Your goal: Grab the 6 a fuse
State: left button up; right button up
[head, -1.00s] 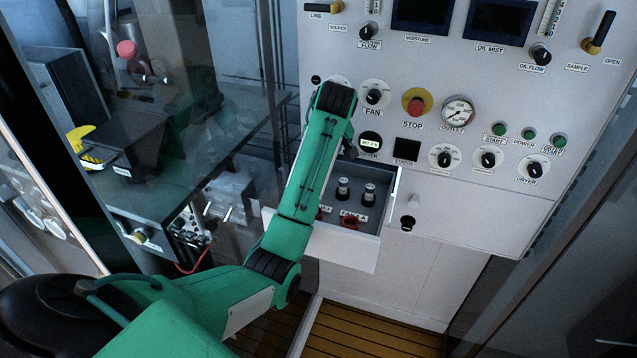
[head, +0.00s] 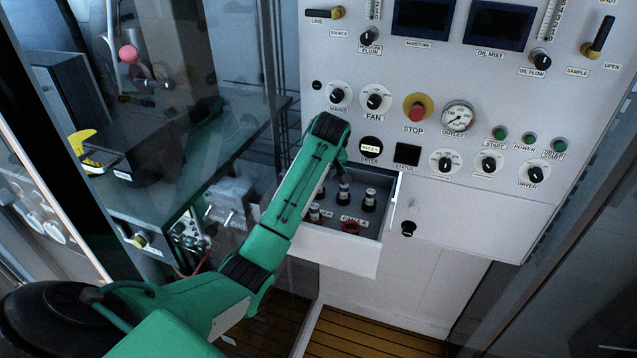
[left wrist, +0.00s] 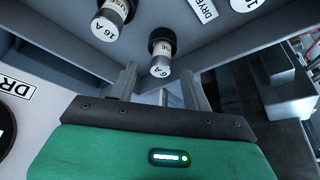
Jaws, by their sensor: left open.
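The 6 A fuse (left wrist: 162,58), a dark cap with a pale end marked "6 A", shows in the left wrist view ahead of my left gripper (left wrist: 159,80). The two fingers are open, one on each side of the fuse's line, with nothing clamped between them. A 16 A fuse (left wrist: 107,25) is to its left. In the head view, the open drawer (head: 335,252) holds upright fuses (head: 369,200) with dark bases and pale tops. My left arm reaches down over the drawer's left side and mostly hides the gripper. My right gripper is not in view.
The grey panel with knobs, a red stop button (head: 416,112) and a gauge (head: 458,117) rises behind the drawer. A red ring (head: 351,227) lies in the drawer's front part. A glass-sided cabinet with a dark shelf is at left. Drawer walls are close around the gripper.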

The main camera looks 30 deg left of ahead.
pick_arm(q)
jog(key=shift+x, duration=0.9)
jog(key=shift+c, duration=0.2)
grip_shut()
jog(key=shift+r, duration=0.15)
